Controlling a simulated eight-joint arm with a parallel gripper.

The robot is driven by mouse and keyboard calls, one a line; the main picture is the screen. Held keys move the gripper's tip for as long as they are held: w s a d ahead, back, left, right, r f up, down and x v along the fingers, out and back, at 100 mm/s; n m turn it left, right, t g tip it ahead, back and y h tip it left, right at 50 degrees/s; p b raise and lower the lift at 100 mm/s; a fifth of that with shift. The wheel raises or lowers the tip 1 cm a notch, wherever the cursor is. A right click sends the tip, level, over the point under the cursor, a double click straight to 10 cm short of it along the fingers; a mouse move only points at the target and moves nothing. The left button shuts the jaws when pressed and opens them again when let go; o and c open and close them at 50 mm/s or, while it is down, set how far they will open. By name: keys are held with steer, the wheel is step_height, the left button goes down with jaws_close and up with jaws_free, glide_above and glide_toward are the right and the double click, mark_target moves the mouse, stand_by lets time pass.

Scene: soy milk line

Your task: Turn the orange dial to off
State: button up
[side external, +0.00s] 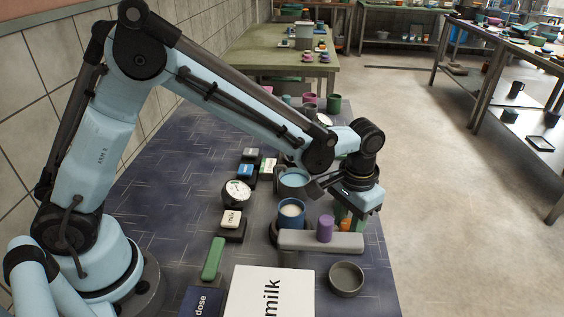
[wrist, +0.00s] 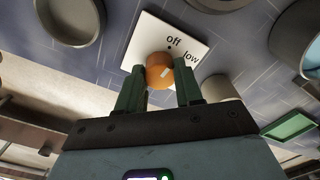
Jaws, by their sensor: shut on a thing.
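In the wrist view the orange dial (wrist: 157,70) sits on a white plate (wrist: 147,33) marked "off" and "low", with a black dot by "off". My gripper (wrist: 160,80) has its two green fingers on either side of the dial and is shut on it. A small white mark shows on the dial's face; I cannot tell which label it points to. In the side view the dial (side external: 346,225) shows as a small orange patch under my gripper (side external: 349,214); the plate's labels are hidden there.
A purple cylinder (side external: 325,228) stands just left of my gripper by a grey bar (side external: 290,240). A grey round dish (side external: 346,280) lies in front. A blue cup of white liquid (side external: 291,211) and a white-faced gauge (side external: 237,192) stand to the left.

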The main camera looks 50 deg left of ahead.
mark_target(348, 224)
steer(key=shift+n, duration=0.7)
steer(key=o, duration=1)
steer(key=shift+o, duration=0.2)
step_height(348, 224, up, 12)
